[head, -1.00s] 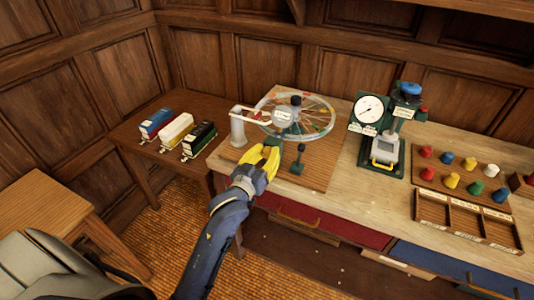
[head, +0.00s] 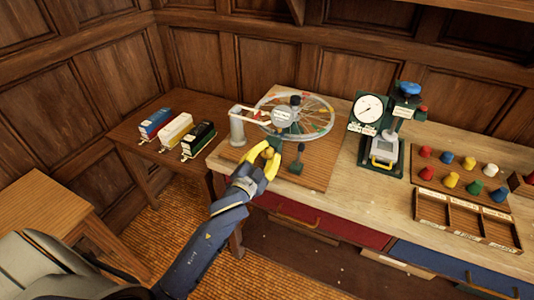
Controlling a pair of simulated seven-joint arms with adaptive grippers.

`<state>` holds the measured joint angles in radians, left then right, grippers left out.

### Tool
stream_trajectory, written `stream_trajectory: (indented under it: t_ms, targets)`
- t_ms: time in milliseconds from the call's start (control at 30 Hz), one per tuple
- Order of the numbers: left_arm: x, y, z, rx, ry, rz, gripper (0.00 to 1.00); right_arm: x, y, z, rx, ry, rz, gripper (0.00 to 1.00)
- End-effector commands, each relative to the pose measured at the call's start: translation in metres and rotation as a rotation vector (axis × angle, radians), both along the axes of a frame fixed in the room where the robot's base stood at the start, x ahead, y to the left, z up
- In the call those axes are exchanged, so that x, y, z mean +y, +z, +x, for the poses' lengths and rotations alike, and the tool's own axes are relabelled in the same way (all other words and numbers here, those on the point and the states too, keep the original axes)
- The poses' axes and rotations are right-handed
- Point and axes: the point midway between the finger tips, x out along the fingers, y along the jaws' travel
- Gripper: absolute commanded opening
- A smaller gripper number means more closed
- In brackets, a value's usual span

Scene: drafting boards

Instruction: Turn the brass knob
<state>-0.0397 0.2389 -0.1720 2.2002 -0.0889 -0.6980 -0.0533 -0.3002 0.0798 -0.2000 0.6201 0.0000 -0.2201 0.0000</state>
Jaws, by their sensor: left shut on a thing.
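The brass knob (head: 268,153) is a small golden ball at the front of the wheel device on the left part of the workbench. My left gripper (head: 266,155) has yellow fingers, one on each side of the knob, and is shut on it. The fingers partly hide the knob and its mount. The spoked wheel (head: 318,122) with coloured patches lies behind the gripper, with a round white label plate (head: 284,117) by it. My right gripper is not in view.
A small dark green lever (head: 300,152) stands just right of the gripper. A dial gauge (head: 368,108) on a green stand is further right, then coloured pegs (head: 450,180) and a divided tray (head: 468,218). Three model wagons (head: 175,130) stand on the left side table.

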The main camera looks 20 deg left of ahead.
Motion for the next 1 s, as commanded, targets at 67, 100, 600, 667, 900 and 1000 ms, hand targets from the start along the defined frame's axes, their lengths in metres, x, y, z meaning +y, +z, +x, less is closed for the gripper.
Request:
stream_trajectory:
  t_ms: [67,100,600,667,900,1000]
  targets:
    - [-0.0007,0.0056,0.0005,-0.013,-0.002,0.030,0.00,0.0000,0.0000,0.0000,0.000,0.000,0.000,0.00]
    - [-0.0008,0.0055,0.0005,-0.014,-0.003,0.043,0.00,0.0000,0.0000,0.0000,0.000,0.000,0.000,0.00]
    - [-0.0013,0.0059,0.0005,-0.016,-0.003,0.095,0.00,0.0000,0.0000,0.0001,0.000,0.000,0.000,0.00]
    - [-0.0014,0.0060,0.0005,-0.017,-0.004,0.095,0.00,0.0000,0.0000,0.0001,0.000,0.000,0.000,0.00]
    - [-0.0013,0.0052,0.0006,-0.015,-0.003,0.095,0.42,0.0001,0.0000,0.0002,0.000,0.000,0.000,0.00]
    - [-0.0012,0.0036,0.0004,-0.012,-0.002,0.095,0.54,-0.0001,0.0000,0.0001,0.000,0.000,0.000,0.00]
